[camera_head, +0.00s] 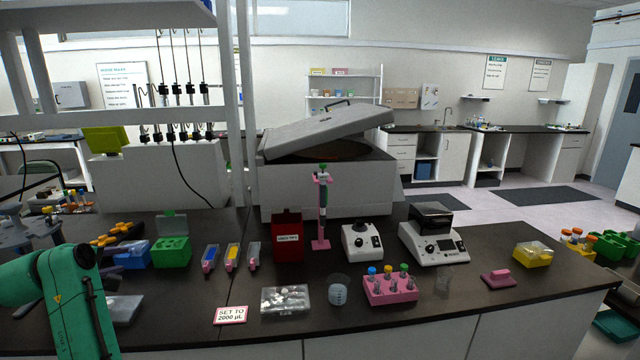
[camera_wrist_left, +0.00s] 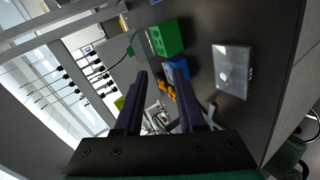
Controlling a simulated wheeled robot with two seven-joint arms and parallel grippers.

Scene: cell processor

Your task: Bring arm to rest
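My left arm (camera_head: 75,300), green, reaches in at the lower left corner of the head view, beside the near left part of the dark bench. In the left wrist view my left gripper (camera_wrist_left: 162,76) has its two dark fingers apart with nothing held between them. Past the fingers lie the blue box (camera_wrist_left: 176,70), the green box (camera_wrist_left: 166,38) and a clear flat case (camera_wrist_left: 232,70) on the bench, all apart from the fingers. My right gripper shows in neither view.
The bench (camera_head: 520,310) holds a pink tube rack (camera_head: 390,289), a pipette on a pink stand (camera_head: 322,210), a vortex mixer (camera_head: 362,242), a small white device (camera_head: 433,240), a beaker (camera_head: 338,292) and a red box (camera_head: 289,238). A large centrifuge (camera_head: 320,185) stands behind with its lid raised.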

